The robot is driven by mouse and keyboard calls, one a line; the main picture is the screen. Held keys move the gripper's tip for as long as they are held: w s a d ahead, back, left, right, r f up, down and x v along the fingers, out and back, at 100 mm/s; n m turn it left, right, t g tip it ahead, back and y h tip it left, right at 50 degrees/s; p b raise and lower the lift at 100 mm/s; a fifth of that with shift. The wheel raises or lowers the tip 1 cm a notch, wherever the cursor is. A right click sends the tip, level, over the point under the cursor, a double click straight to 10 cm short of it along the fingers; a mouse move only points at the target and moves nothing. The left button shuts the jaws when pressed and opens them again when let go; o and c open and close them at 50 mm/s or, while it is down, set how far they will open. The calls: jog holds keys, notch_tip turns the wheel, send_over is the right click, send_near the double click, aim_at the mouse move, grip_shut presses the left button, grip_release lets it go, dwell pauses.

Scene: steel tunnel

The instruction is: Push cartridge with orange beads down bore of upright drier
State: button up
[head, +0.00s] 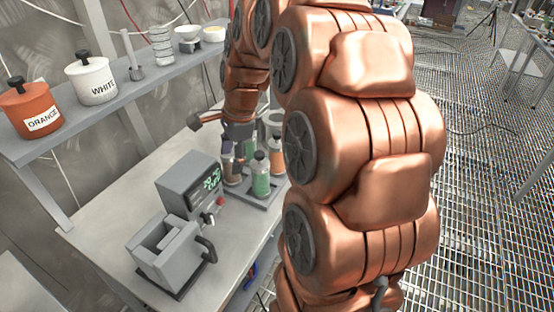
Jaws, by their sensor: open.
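My gripper (236,152) is open at the end of the copper arm, low over the back right of the bench. It is small in view and partly hidden by my arm. Just below it, a small grey upright vessel (231,174) stands on a flat grey tray (262,200); I cannot tell whether it is the drier. I cannot make out the cartridge, its orange beads or any bore. Whether the gripper touches anything cannot be told.
A green-labelled bottle (261,183) and another bottle (277,158) stand close right of the gripper. A grey device with a display (190,186) and an open-topped grey box (165,250) stand nearer. An orange pot (30,108) and a white pot (92,80) stand on the shelf (130,98).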

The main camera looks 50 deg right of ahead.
jog(key=w+d+m+t, duration=0.1)
jog(key=w+d+m, duration=0.2)
jog(key=d+m, duration=0.45)
jog(key=m+t+h+b, duration=0.1)
jog(key=m, duration=0.6)
send_over(278, 133)
jog(key=s, duration=0.2)
jog(key=shift+s+d+f, duration=0.1)
jog(key=shift+d+f, duration=0.15)
jog(key=shift+f, duration=0.65)
jog(key=shift+f+t, duration=0.3)
jog(key=shift+f, duration=0.05)
jog(key=shift+p+x, duration=1.2)
jog(key=shift+x, duration=2.15)
jog(key=shift+a, duration=0.15)
jog(key=shift+c, duration=0.2)
grip_shut()
